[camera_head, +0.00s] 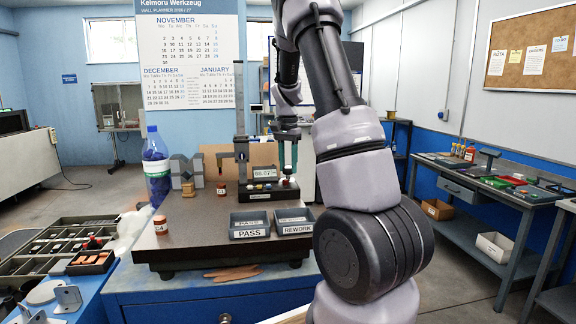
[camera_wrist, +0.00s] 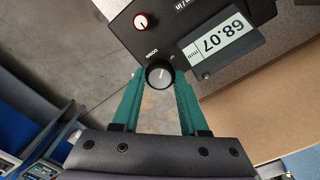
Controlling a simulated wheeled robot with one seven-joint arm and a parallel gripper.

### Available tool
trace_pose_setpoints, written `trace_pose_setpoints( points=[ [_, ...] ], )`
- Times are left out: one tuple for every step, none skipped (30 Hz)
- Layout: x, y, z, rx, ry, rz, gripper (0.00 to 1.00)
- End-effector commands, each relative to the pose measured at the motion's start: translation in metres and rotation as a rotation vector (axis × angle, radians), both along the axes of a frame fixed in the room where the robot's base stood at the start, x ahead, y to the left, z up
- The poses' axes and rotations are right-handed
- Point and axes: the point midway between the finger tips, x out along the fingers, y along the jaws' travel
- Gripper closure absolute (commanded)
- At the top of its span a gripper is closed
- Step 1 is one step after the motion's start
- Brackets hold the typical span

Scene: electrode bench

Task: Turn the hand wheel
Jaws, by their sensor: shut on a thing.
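The hand wheel (camera_wrist: 159,76) is a small round black knob with a pale mark on its face, at the edge of a dark instrument housing (camera_wrist: 125,28). My gripper (camera_wrist: 160,80) has its two teal fingers closed on opposite sides of the knob. In the head view my gripper (camera_head: 288,160) points down at the measuring stand (camera_head: 241,150) on the dark bench plate; the knob is too small to make out there. The display (camera_wrist: 217,41) beside the knob seems to read 68.07 and appears upside down in the wrist view.
PASS (camera_head: 249,225) and REWORK (camera_head: 295,222) bins stand at the front of the plate.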

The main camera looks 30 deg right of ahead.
Motion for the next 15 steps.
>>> trace_pose_setpoints(
  points=[
    [0.0009, -0.0007, 0.0011, -0.002, -0.004, -0.044, 1.00],
    [0.0010, -0.0006, 0.0011, -0.003, -0.004, -0.071, 1.00],
    [0.0009, -0.0004, 0.0011, -0.002, -0.004, -0.109, 1.00],
    [0.0009, -0.0004, 0.0012, -0.002, -0.003, -0.137, 1.00],
    [0.0009, -0.0004, 0.0012, -0.002, -0.004, -0.166, 1.00],
    [0.0008, -0.0005, 0.0013, -0.001, -0.004, -0.204, 1.00],
    [0.0007, -0.0006, 0.0013, -0.001, -0.004, -0.233, 1.00],
    [0.0007, -0.0006, 0.0013, -0.001, -0.004, -0.262, 1.00],
    [0.0007, -0.0006, 0.0013, -0.001, -0.004, -0.300, 1.00],
    [0.0006, -0.0007, 0.0013, -0.001, -0.004, -0.329, 1.00],
    [0.0005, -0.0008, 0.0013, -0.001, -0.004, -0.357, 1.00],
    [0.0003, -0.0009, 0.0014, -0.002, -0.004, -0.395, 1.00],
    [0.0003, -0.0009, 0.0014, -0.001, -0.004, -0.423, 1.00],
    [0.0004, -0.0007, 0.0015, -0.001, -0.004, -0.451, 1.00],
    [0.0003, -0.0006, 0.0014, -0.001, -0.004, -0.489, 1.00]
  ],
)
